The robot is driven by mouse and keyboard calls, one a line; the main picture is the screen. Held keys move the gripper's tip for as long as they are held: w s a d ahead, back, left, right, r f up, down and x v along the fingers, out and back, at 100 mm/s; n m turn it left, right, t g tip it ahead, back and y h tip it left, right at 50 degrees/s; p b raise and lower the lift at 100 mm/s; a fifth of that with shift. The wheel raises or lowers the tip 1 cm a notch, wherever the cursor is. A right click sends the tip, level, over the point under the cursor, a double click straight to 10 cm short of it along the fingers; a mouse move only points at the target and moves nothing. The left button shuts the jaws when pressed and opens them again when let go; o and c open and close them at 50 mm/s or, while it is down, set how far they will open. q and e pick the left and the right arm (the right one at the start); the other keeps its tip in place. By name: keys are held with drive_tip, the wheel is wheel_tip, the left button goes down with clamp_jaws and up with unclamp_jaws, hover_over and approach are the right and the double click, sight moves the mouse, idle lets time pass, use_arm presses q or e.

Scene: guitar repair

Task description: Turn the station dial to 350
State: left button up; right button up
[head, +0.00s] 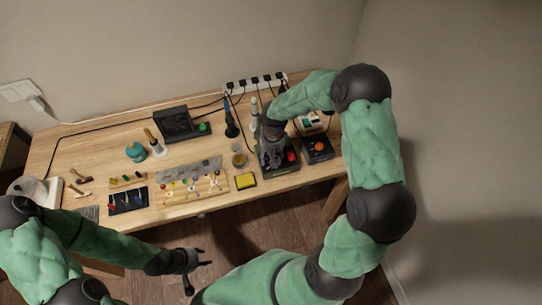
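A small black box with an orange round knob (318,146) stands at the right end of the wooden table; I cannot read any number on it. Left of it is another black unit with a red round part (291,156), partly hidden by my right gripper. My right gripper (272,158) points down over this black unit; its fingers blend with the dark unit, and I cannot tell whether they touch it. My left gripper (199,273) is open and empty, in front of the table and above the floor. Which unit is the station is not clear.
A power strip (256,82) with plugs and cables runs along the back. A black device (176,124), a teal pot (136,151), a grey tray (190,170) and a yellow pad (245,180) crowd the table (70,155). The floor in front is clear.

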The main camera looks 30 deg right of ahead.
drive_tip(key=shift+r, duration=0.15)
wheel_tip(320, 180, up, 12)
drive_tip(key=shift+d, duration=0.4)
drive_tip(key=shift+f, duration=0.25)
idle(0.3)
